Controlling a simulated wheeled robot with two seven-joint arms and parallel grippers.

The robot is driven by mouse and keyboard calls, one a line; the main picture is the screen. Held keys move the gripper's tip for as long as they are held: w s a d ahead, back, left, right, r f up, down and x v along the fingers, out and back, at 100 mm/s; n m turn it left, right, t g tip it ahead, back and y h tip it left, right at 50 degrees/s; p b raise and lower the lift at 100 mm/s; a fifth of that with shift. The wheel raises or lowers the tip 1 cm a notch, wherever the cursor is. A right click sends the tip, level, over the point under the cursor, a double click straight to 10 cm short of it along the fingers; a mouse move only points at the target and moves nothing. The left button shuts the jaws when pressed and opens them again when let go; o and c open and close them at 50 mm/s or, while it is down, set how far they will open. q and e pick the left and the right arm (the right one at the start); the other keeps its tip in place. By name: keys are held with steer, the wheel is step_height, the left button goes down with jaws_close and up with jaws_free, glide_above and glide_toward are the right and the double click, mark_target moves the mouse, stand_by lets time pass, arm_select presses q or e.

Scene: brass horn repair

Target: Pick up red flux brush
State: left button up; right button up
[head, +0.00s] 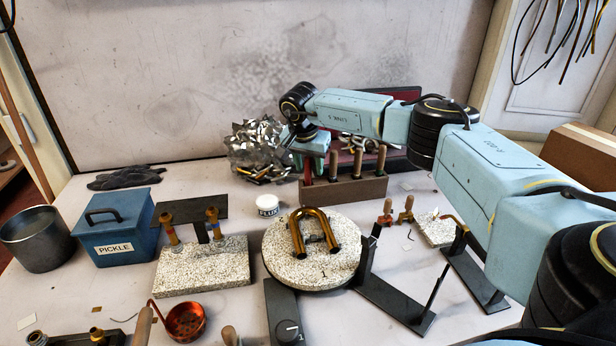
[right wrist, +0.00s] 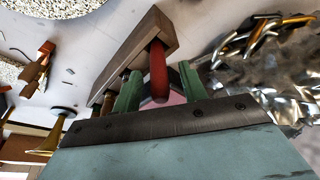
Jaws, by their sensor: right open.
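The red flux brush (head: 308,172) stands upright by its handle at the left end of a brown wooden rack (head: 346,192) in the head view. In the right wrist view its red handle (right wrist: 158,68) shows between the two green fingers of my right gripper (right wrist: 160,88). The right gripper (head: 309,158) is open, with one finger on each side of the handle; I cannot tell whether either touches it. The lower part of the brush is hidden in the rack (right wrist: 135,42). My left gripper is not in view.
Other wooden handles (head: 358,165) stand in the same rack to the right. A pile of crumpled metal scrap (head: 258,148) lies left of the gripper. A white flux jar (head: 267,203) and a round speckled turntable (head: 285,268) with a brass U-tube (head: 298,228) are in front.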

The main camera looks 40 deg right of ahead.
steer(key=shift+c, duration=0.4)
jaws_close()
steer(key=shift+r, duration=0.15)
